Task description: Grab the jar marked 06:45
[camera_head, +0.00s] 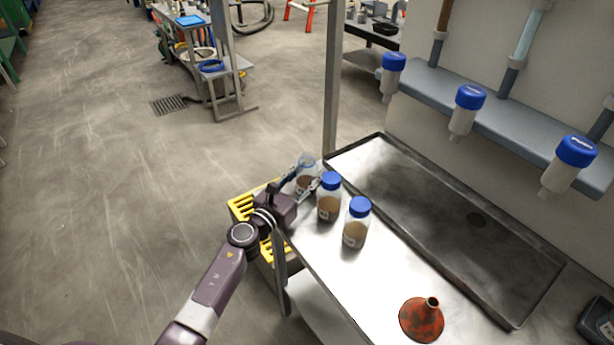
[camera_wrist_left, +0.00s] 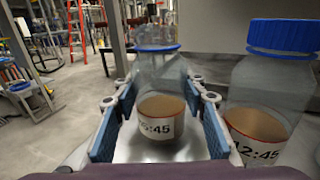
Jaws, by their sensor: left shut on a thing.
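A clear jar (camera_head: 305,167) with brown contents stands at the far left end of the steel bench, with no solid blue cap like its neighbours. Another blue-capped jar (camera_head: 356,222) stands nearer.
The steel bench (camera_head: 345,275) has a sunken tray (camera_head: 440,215) along the wall. An orange funnel (camera_head: 421,319) lies near the front. A yellow slatted crate (camera_head: 240,207) is left of the bench.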

